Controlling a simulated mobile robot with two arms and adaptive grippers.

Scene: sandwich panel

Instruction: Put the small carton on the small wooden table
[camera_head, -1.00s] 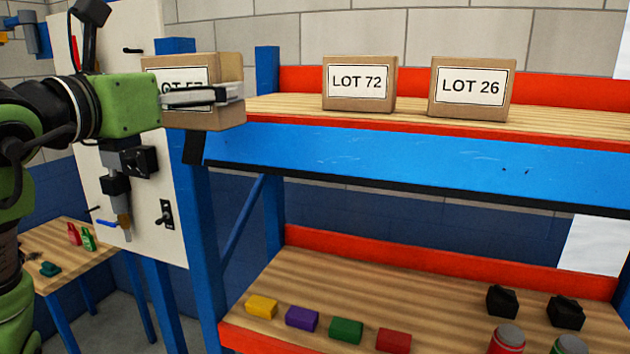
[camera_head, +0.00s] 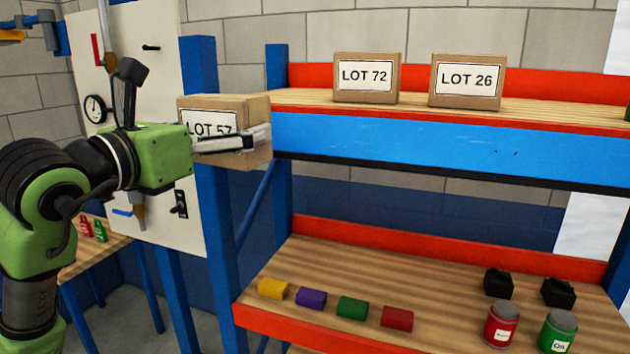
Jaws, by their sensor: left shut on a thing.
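A small brown carton labelled LOT 57 (camera_head: 198,110) is in front of the left post of the rack, at about the height of the upper shelf. My left gripper (camera_head: 255,138) is shut on this carton, with a finger lying across its front and covering part of the label. The carton is roughly upright. The small wooden table (camera_head: 83,258) stands at the lower left, partly hidden behind my left arm. My right gripper is not in view.
The upper shelf (camera_head: 410,106) holds cartons LOT 72 (camera_head: 366,77) and LOT 26 (camera_head: 467,81). The lower shelf (camera_head: 390,270) holds coloured blocks, black bins and two cans. A red and a green bottle (camera_head: 101,231) stand on the small table. A white panel (camera_head: 165,85) rises behind my arm.

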